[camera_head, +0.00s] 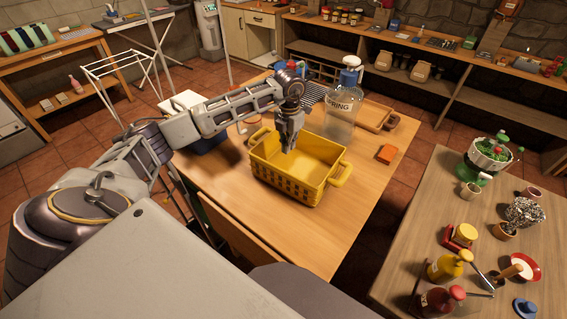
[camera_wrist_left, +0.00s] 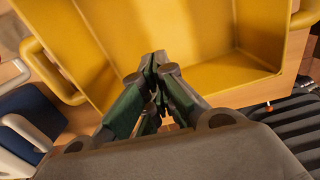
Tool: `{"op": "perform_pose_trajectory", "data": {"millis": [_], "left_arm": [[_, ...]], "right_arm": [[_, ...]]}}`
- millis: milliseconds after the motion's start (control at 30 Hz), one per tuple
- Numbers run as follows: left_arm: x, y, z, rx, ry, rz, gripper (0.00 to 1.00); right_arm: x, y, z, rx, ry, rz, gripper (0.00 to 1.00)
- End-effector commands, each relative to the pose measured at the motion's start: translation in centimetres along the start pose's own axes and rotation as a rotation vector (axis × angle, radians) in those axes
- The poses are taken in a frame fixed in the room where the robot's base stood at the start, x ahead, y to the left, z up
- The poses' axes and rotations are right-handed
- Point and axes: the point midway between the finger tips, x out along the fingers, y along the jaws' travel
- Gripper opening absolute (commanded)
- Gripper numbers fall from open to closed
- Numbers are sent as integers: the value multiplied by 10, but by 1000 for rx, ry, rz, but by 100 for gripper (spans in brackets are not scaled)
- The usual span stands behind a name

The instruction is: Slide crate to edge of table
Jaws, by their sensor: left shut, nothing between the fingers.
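The yellow crate (camera_head: 318,189) stands upright on the wooden table (camera_head: 355,205), with a handle at each end. It looks empty, and bare table shows between it and the near edge. My left gripper (camera_head: 289,150) points down over the crate's opening, near its far left side. In the left wrist view the shut, empty fingertips (camera_wrist_left: 157,62) show against the crate's yellow interior (camera_wrist_left: 165,35). I cannot tell whether the fingertips touch the crate. My right gripper is not in view.
A large clear bottle (camera_head: 342,108) stands behind the crate. An orange block (camera_head: 387,154) and a wooden tray (camera_head: 372,114) lie to the right. A dark blue container (camera_head: 208,142) is at the left. A second table (camera_head: 425,215) with pots and bottles stands at the right.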

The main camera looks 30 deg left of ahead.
Motion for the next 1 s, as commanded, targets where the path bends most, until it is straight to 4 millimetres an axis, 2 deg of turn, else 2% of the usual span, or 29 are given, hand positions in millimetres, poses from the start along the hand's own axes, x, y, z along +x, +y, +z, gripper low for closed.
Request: {"op": "perform_pose_trajectory", "data": {"millis": [267, 567, 1000], "left_arm": [[17, 0, -1, 1, 3, -1, 0], [54, -1, -1, 0, 3, -2, 0], [101, -1, -1, 0, 2, -1, 0]], "right_arm": [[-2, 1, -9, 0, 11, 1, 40], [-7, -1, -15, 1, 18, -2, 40], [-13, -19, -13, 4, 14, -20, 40]]}}
